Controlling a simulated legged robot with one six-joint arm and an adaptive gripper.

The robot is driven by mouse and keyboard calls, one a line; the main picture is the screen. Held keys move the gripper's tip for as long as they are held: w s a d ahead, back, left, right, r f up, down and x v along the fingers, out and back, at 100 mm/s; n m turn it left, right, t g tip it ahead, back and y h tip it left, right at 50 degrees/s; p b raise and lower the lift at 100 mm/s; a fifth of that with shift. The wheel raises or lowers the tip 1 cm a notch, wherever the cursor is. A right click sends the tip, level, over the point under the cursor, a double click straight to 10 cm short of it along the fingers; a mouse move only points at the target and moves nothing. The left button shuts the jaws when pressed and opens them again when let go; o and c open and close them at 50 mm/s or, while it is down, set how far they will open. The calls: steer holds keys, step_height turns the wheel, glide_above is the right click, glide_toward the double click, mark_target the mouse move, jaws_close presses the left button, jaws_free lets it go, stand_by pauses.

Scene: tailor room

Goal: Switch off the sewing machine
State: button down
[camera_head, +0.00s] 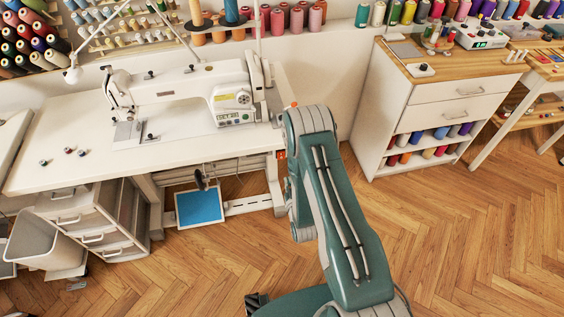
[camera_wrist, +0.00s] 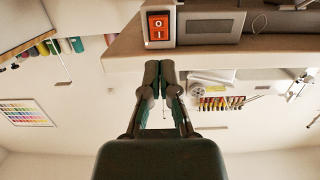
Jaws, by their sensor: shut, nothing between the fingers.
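The white sewing machine (camera_head: 190,88) stands on its white table (camera_head: 50,155) at the left of the head view. In the wrist view, an orange-red rocker switch (camera_wrist: 159,27) marked O and I sits in a pale housing at the table's edge. My gripper (camera_wrist: 164,68) is shut and empty, its fingertips just below the switch in that picture. A small gap shows between tips and switch; I cannot tell its depth. In the head view my green arm reaches to the table's right end and hides the gripper.
A grey box (camera_wrist: 210,27) sits beside the switch. A blue pedal (camera_head: 199,207) lies under the table, and a grey bin (camera_head: 45,243) stands at left. A white cabinet (camera_head: 400,110) stands right of my arm. The wooden floor (camera_head: 460,230) at right is clear.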

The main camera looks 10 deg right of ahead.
mark_target(281, 158)
steer(key=w, duration=0.3)
steer(key=w+f, duration=0.1)
steer(key=w, duration=0.6)
steer(key=shift+f, duration=0.3)
steer(key=shift+w+f+t, duration=0.1)
steer(key=shift+w+t, duration=0.15)
steer(key=shift+t, duration=0.05)
